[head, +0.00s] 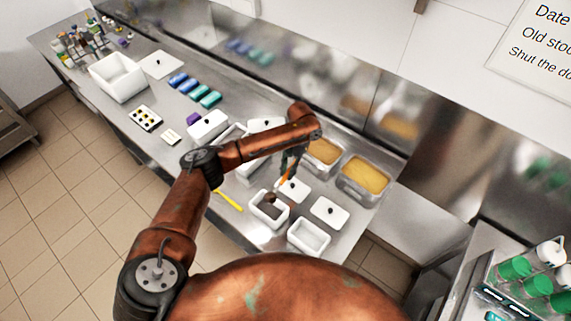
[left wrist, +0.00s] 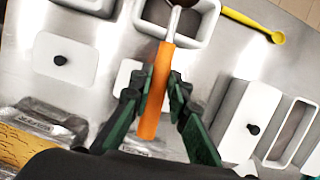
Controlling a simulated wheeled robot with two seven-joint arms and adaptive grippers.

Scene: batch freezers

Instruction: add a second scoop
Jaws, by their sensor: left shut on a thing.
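My left gripper (head: 291,168) is shut on the orange handle of a scoop (head: 286,182). In the left wrist view, the gripper's two dark green fingers (left wrist: 155,92) close on either side of the orange handle (left wrist: 157,85). The scoop's metal neck reaches over a white tub (head: 256,212), which also shows in the left wrist view (left wrist: 212,22). Something brown shows at the scoop's end, over or inside the tub. I cannot tell whether it touches the tub's contents. My right gripper is not in view.
An empty-looking white tub (head: 309,249) stands to the right. White lids (head: 329,212) lie nearby. Metal pans with yellow-tan contents (head: 365,175) stand behind. A yellow utensil (head: 229,200) lies left of the tub. A large white bin (head: 117,82) stands at the far left.

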